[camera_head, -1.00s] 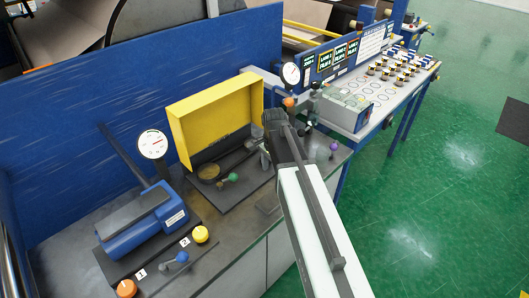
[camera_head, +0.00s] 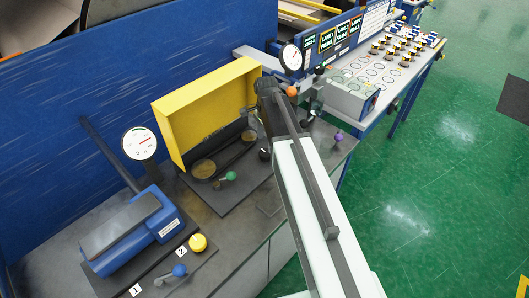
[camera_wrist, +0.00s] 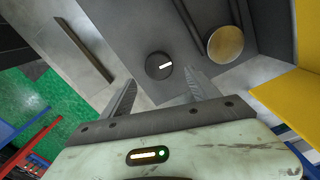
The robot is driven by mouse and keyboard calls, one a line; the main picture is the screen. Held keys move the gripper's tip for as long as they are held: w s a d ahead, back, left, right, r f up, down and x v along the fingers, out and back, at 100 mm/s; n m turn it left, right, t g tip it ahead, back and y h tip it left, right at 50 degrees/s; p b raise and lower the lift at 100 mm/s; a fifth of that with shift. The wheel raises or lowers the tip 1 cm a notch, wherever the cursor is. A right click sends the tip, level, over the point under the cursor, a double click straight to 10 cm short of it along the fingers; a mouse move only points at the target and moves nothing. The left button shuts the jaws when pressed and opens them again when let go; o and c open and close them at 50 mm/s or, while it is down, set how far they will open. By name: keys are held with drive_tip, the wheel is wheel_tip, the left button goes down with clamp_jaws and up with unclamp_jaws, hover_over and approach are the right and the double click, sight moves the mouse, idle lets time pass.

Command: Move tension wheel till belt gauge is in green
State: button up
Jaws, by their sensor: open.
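My gripper (camera_wrist: 163,84) is open and empty in the wrist view, its two fingers apart on either side of a black round knob with a white mark (camera_wrist: 158,66). The knob sits just beyond the fingertips; contact cannot be told. In the head view my arm hides most of the gripper and its surroundings. A brass disc (camera_wrist: 225,43) and dark belt-like strips lie to the right of the knob. Two white dial gauges stand in the head view, one at left (camera_head: 139,143) and one behind my arm (camera_head: 291,57). Their needle readings are too small to tell.
A yellow open guard (camera_head: 205,110) stands close left of my arm. A green-ball lever (camera_head: 230,176), an orange ball (camera_head: 291,90) and a purple ball (camera_head: 339,135) are nearby. A blue machine (camera_head: 130,230) stands front left. Green floor is clear at right.

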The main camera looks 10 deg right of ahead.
sight(266, 152)
wheel_tip(266, 152, down, 6)
drive_tip(key=b, duration=0.4)
drive_tip(key=shift+s+b, duration=0.1)
drive_tip(key=shift+b, duration=0.3)
drive_tip(key=shift+r, duration=0.15)
drive_tip(key=c, duration=1.4)
drive_tip(key=shift+o, duration=0.2)
drive_tip(key=shift+n, duration=0.3)
